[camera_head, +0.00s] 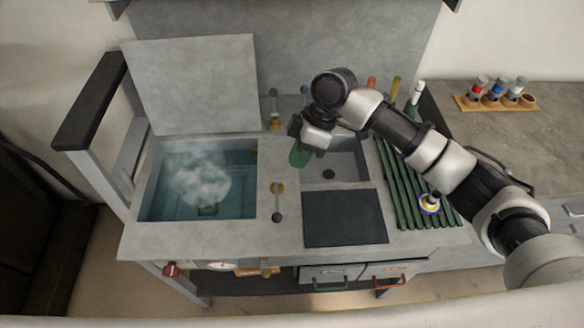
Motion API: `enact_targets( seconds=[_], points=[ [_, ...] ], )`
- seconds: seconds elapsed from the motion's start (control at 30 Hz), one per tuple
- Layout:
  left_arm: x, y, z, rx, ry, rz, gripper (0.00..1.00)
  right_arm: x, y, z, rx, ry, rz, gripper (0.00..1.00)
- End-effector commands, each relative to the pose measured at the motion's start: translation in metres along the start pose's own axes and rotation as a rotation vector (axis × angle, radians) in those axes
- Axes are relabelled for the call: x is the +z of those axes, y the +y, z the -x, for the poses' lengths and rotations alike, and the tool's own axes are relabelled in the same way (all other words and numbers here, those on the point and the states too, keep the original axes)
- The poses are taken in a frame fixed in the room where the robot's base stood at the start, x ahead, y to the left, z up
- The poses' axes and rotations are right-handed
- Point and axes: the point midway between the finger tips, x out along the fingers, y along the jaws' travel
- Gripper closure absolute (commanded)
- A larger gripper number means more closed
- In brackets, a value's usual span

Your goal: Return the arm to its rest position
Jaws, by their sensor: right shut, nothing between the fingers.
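My right arm comes in from the lower right and reaches over the worktop. Its gripper (309,141) is shut and empty, pointing down above the left rim of the small grey sink (348,168). A small green object (299,158) shows just below the gripper; I cannot tell whether they touch. The fingertips are hard to make out. My left gripper is not in view.
A steaming water basin (165,200) with a raised grey lid (195,85) is at left. A dark plate (345,218) lies before the sink. A green ribbed rack (405,200) is partly under my arm. A wooden holder (466,103) with jars stands at right.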

Motion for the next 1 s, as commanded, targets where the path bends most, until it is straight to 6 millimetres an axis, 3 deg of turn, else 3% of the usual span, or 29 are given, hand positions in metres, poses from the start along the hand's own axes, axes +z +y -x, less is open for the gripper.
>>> enact_targets(
  seconds=[0.3, 0.47, 0.63, 0.77, 1.0],
  points=[
    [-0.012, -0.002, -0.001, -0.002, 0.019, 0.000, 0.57, 0.000, -0.004, 0.001, 0.000, 0.003, -0.001, 1.00],
    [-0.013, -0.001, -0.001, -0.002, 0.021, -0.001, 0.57, 0.001, -0.024, -0.035, 0.025, 0.041, -0.031, 1.00],
    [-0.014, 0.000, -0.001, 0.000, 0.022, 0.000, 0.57, 0.012, -0.057, -0.075, 0.120, 0.133, -0.161, 1.00],
    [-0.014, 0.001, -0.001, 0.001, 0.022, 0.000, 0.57, 0.033, -0.080, -0.092, 0.219, 0.200, -0.331, 1.00],
    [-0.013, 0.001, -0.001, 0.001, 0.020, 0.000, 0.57, 0.101, -0.119, -0.098, 0.423, 0.241, -0.713, 1.00]
  ],
)
